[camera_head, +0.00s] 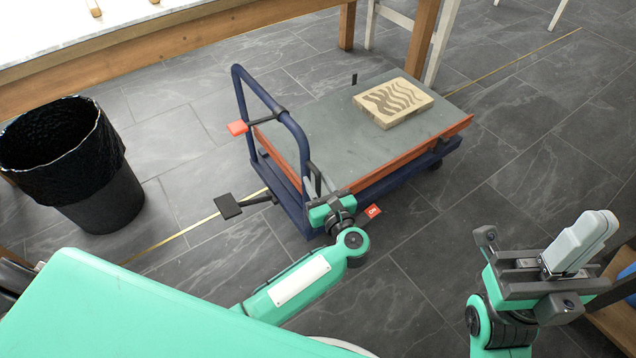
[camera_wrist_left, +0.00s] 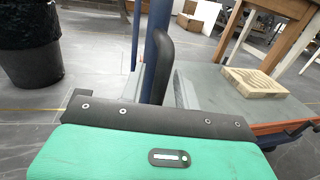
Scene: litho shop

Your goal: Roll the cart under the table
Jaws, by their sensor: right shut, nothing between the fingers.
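The cart (camera_head: 330,125) has a grey deck with an orange-red edge and a dark blue frame. Its blue push handle (camera_head: 239,92) rises at the deck's left end; a handle post also shows in the left wrist view (camera_wrist_left: 158,22). The wooden table (camera_head: 190,42) stands at the upper left, and the cart is out on the floor in front of it. My left gripper (camera_head: 317,172) is at the handle's near post, with its grey fingers beside the post; whether they squeeze it is unclear. My right gripper (camera_head: 583,240) is shut and empty at the lower right, away from the cart.
A carved block (camera_head: 393,101) lies on the cart deck. A black bin (camera_head: 90,195) stands left of the cart. A white stool leg (camera_head: 440,45) is by the table leg (camera_head: 421,40). A wooden shelf (camera_head: 612,318) is at the lower right. Floor right of the cart is clear.

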